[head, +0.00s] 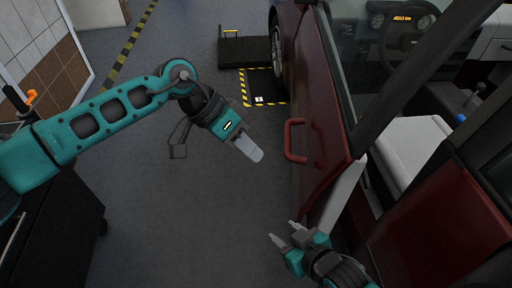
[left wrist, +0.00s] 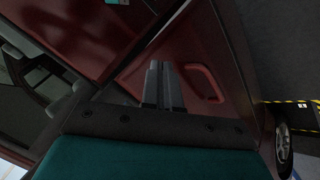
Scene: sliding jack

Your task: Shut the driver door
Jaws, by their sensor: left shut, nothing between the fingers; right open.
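The dark red driver door (head: 318,110) stands partly open on the car in the head view, with a gap between its rear edge and the car body. Its red handle (head: 290,140) sticks out from the outer face. The handle also shows in the left wrist view (left wrist: 206,84), to the right of the fingers. My left gripper (head: 252,150) is shut and empty, to the left of the handle and apart from it. My right gripper (head: 283,232) is open and empty, below the handle near the door's rear lower edge; I cannot tell if it touches.
The car's white seat (head: 405,140) and steering wheel (head: 408,36) show through the opening. A yellow-black marked floor area (head: 265,88) lies by the front wheel (head: 276,45). A dark cabinet (head: 60,225) stands at the left.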

